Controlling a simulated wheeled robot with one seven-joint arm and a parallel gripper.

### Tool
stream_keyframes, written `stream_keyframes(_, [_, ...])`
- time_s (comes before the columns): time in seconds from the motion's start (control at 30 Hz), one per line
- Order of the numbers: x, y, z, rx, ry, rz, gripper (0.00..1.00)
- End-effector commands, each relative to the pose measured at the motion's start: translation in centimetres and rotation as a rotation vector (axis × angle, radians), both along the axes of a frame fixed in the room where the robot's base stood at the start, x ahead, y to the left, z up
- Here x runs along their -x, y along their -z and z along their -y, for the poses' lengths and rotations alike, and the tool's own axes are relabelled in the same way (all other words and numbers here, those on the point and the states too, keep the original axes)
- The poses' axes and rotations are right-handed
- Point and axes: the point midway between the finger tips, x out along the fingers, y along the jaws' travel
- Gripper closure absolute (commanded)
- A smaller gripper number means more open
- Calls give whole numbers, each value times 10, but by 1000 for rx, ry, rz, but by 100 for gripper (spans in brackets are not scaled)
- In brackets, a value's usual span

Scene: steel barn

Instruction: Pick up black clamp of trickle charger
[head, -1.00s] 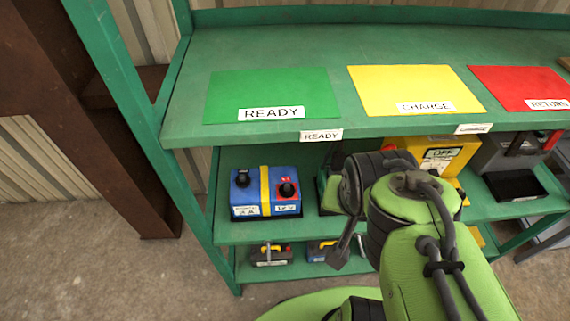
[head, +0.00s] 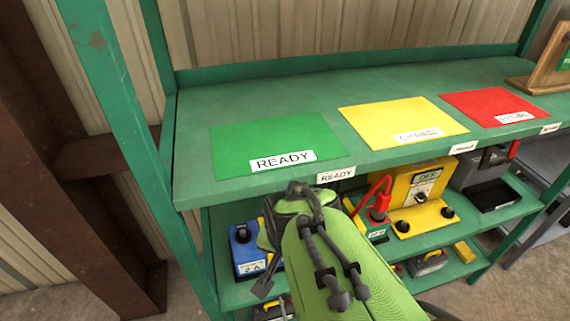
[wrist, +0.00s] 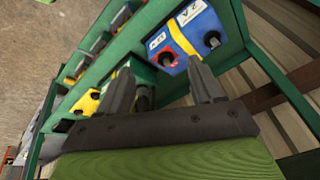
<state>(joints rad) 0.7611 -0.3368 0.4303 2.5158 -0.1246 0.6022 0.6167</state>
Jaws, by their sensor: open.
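The yellow trickle charger (head: 411,184), with a dial and an OFF label, stands on the shelf below the mats. A red clamp (head: 380,204) on a red cable sits at a green battery (head: 378,232) beside it. I cannot make out the black clamp for certain; my arm hides part of that battery in the head view. In the wrist view my gripper (wrist: 160,67) is open and empty, its two fingers pointing towards the shelf. A blue battery (wrist: 202,22) with a yellow band lies beyond the right finger; it also shows in the head view (head: 248,258), partly behind my arm.
The top shelf (head: 200,110) carries a green READY mat (head: 270,138), a yellow mat (head: 385,115) and a red mat (head: 480,102). Its front edge overhangs the lower shelf. A green post (head: 125,125) stands at the left. A grey device (head: 485,170) stands right of the charger.

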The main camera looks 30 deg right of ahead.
Motion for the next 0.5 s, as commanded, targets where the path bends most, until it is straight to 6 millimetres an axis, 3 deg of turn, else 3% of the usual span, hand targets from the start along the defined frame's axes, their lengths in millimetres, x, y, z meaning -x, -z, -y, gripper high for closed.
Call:
stream_keyframes(0.27, [-5, 25, 13, -66, 151, -2, 34])
stream_keyframes(0.5, [-12, 61, 34, -195, 404, 16, 34])
